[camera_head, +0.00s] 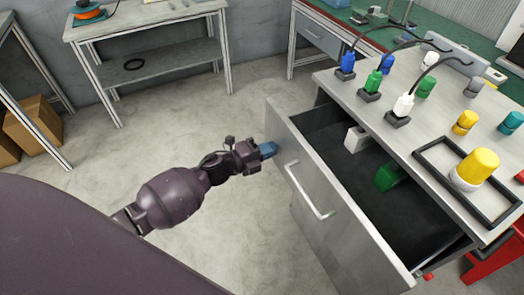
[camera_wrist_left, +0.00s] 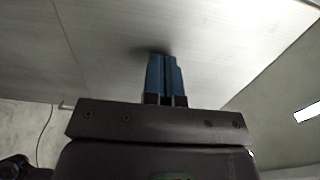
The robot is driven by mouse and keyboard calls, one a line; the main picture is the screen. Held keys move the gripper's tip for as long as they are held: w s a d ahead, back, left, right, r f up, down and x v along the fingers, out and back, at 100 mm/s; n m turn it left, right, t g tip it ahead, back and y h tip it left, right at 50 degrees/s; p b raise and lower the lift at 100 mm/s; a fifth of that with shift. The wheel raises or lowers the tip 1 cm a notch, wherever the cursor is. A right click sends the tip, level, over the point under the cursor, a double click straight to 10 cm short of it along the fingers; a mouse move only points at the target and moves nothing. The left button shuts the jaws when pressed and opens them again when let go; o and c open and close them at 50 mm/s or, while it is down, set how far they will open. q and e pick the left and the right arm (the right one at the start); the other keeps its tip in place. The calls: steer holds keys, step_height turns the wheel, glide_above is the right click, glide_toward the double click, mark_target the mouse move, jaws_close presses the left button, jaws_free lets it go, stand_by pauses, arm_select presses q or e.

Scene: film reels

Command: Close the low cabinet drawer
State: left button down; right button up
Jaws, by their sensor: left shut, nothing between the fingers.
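The low cabinet drawer (camera_head: 335,215) stands pulled out from the cabinet, with a grey front and a bar handle (camera_head: 309,192). Inside it lie a white object (camera_head: 356,138) and a green object (camera_head: 390,177). My left gripper (camera_head: 268,150) is shut and empty, its blue fingertips at the drawer front's far end, left of the handle. In the left wrist view the shut blue fingers (camera_wrist_left: 164,75) point at a grey panel (camera_wrist_left: 190,30), very close to it; I cannot tell whether they touch. My right gripper is not in view.
The cabinet top (camera_head: 440,110) holds several coloured bottles and plugs with cables, and a dark frame (camera_head: 437,150) around a yellow-capped jar (camera_head: 476,172). A metal table (camera_head: 150,22) stands at the back left. The floor (camera_head: 215,130) left of the drawer is clear.

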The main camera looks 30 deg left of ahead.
arm_select(q)
steer(key=shift+w+d, duration=0.1)
stand_by(0.3)
steer(key=b, duration=0.3)
glide_above(314, 147)
steer(key=shift+s+a+f, duration=0.15)
steer(key=shift+s+a, duration=0.05)
steer(key=shift+s, duration=0.2)
steer(key=shift+w+d, duration=0.2)
steer(key=shift+w+r, duration=0.1)
steer(key=shift+r, duration=0.2)
steer(key=shift+r, duration=0.15)
